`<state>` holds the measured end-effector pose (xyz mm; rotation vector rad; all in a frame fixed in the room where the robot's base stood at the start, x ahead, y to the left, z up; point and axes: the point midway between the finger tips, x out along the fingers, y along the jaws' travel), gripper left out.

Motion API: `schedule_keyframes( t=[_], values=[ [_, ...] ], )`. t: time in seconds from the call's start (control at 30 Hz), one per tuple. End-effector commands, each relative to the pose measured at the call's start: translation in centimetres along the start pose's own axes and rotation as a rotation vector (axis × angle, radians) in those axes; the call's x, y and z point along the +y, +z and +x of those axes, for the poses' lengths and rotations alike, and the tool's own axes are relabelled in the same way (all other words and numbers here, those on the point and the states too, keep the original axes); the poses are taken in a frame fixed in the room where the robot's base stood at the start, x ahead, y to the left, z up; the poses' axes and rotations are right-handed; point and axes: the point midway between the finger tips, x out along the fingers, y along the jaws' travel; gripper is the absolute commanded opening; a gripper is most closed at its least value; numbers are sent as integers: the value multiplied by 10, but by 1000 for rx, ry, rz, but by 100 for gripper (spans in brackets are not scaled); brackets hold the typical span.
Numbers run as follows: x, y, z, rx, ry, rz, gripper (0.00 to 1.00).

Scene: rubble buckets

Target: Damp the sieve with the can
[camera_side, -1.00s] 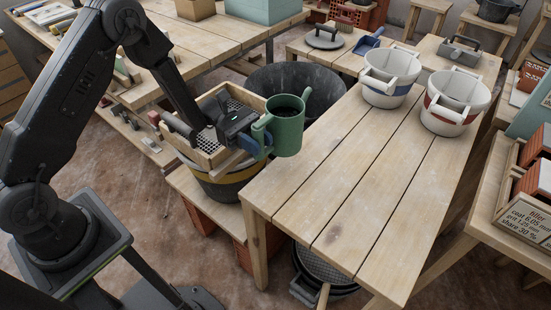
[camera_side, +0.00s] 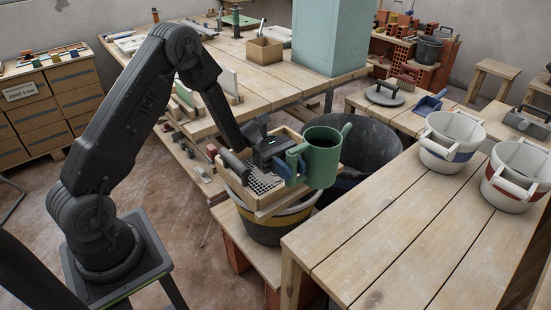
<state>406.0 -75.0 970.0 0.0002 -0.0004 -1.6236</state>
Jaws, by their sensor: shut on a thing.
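A green can (camera_side: 321,158) with a handle on its left and a short spout at its upper right is held up by my gripper (camera_side: 288,165). My gripper is shut on the can's handle. The can looks upright, and its open top shows a dark inside. The sieve (camera_side: 236,187), a wooden frame with a dark perforated mesh, rests on a dark bucket with a yellow band (camera_side: 270,228). The can is at the right side of the sieve, and it and my gripper hide part of the frame and mesh.
A large dark tub (camera_side: 378,150) stands behind the can. A plank table (camera_side: 400,245) fills the right front, with a blue-banded white bucket (camera_side: 451,140) and a red-banded one (camera_side: 518,175) on it. Its near part is clear.

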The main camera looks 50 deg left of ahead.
Motion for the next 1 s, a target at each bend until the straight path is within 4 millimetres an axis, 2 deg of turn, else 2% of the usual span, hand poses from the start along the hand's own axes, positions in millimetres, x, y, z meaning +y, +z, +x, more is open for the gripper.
schedule_keyframes(
  t=[0.17, 0.4, 0.6, 0.8, 1.0],
  values=[
    [1, 3, -8, -2, 118, 2, 0],
    [-3, -3, -41, 0, 496, -1, 0],
    [-13, -12, -69, 0, 740, 1, 0],
    [-20, -16, -80, 1, 835, 5, 0],
    [-20, -16, -81, 0, 840, 6, 0]
  ],
)
